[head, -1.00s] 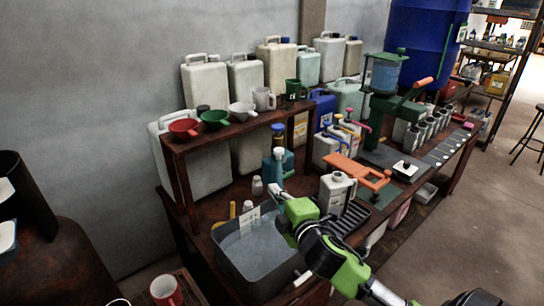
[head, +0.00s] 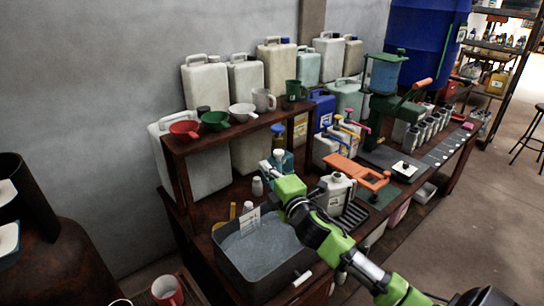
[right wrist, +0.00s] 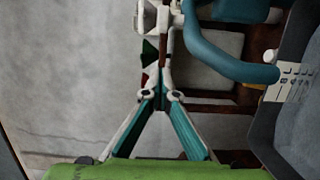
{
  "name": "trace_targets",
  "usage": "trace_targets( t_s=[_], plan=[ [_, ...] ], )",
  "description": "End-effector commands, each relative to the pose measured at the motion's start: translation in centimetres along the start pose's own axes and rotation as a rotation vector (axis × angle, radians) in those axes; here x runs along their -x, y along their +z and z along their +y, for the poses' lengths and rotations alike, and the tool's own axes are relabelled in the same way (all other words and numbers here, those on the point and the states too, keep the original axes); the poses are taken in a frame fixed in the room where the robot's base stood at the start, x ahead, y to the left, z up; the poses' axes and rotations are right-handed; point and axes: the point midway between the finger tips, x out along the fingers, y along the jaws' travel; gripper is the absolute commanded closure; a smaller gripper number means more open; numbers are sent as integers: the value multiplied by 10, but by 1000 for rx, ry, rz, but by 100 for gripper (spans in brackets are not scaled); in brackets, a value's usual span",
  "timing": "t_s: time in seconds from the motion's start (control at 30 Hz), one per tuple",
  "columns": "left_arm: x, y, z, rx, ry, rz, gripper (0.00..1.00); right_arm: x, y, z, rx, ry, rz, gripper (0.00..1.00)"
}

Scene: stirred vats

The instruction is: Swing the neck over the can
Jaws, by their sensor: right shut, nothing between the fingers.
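My right gripper (head: 267,167) is shut and empty, at the teal vessel (head: 286,163) behind the grey tub. In the head view the neck is mostly hidden behind my gripper. A white can (head: 338,192) with a handle stands upright to the right of my right forearm, beside a black slatted rack (head: 356,214). My left gripper is not in view.
The grey tub (head: 225,262) of grey contents lies below my right arm. A shelf (head: 215,143) with cups and funnels stands behind left. An orange tool (head: 350,171) and a green press (head: 388,100) are farther right. A red mug (head: 167,290) is at lower left.

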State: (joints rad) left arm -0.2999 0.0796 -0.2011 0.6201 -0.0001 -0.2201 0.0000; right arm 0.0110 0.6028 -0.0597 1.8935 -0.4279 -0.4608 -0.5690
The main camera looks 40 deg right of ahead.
Motion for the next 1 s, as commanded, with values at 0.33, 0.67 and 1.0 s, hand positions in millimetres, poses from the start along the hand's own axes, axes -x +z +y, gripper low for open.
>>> trace_targets(
  t_s=[0.33, 0.67, 1.0],
  plan=[
    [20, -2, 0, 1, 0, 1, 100, -52, 6, 2, 2, -3, -3, 100],
    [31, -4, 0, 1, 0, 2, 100, -39, 37, 1, 0, 0, 0, 100],
    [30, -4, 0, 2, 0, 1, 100, -39, 38, 0, 0, 0, 0, 100]
  ],
)
